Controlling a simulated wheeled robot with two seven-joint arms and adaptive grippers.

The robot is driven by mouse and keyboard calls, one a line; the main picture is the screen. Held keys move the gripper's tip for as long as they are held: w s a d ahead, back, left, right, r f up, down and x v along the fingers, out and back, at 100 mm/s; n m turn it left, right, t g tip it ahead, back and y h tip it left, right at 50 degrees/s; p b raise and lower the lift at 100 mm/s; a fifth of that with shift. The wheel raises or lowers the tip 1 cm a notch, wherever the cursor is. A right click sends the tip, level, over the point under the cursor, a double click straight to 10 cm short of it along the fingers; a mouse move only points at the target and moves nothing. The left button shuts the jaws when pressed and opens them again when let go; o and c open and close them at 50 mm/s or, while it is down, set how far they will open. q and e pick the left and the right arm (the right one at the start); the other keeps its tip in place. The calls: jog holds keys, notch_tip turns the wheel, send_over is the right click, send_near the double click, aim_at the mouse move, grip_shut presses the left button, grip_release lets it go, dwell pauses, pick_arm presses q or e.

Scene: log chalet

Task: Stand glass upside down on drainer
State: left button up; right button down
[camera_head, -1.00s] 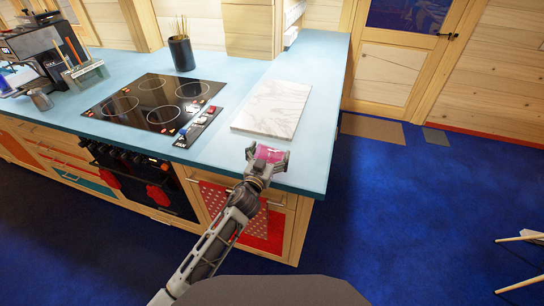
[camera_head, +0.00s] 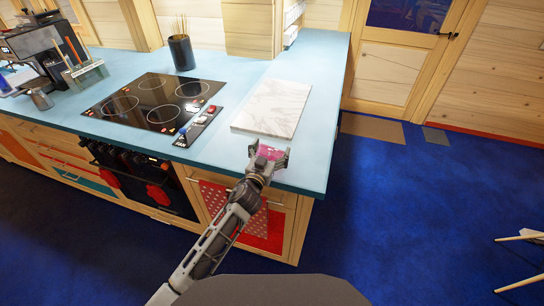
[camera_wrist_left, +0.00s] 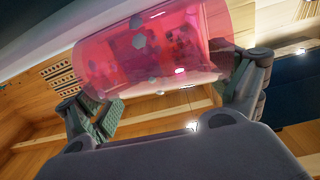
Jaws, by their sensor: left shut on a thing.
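A pink see-through glass (camera_head: 268,152) is between the fingers of my left gripper (camera_head: 268,160), at the front edge of the blue counter. In the left wrist view the glass (camera_wrist_left: 150,45) lies sideways across the picture, with the fingers of my left gripper (camera_wrist_left: 170,110) on either side of it. The gripper is shut on the glass. I cannot tell which end of the glass is its open rim. I cannot make out a drainer for certain in these views. My right gripper is not in view.
A white marble board (camera_head: 272,108) lies on the blue counter (camera_head: 318,125) just beyond my left gripper. A black hob (camera_head: 152,102) is to its left. A dark utensil pot (camera_head: 181,53) stands at the back. A coffee machine (camera_head: 45,45) is at the far left.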

aim_at(271, 149)
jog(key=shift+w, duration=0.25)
pick_arm(q)
jog(key=shift+r, duration=0.45)
notch_tip(271, 149, up, 8)
jog(key=shift+f+p, duration=0.2)
jog(key=shift+p, duration=0.4)
jog(key=shift+r, duration=0.8)
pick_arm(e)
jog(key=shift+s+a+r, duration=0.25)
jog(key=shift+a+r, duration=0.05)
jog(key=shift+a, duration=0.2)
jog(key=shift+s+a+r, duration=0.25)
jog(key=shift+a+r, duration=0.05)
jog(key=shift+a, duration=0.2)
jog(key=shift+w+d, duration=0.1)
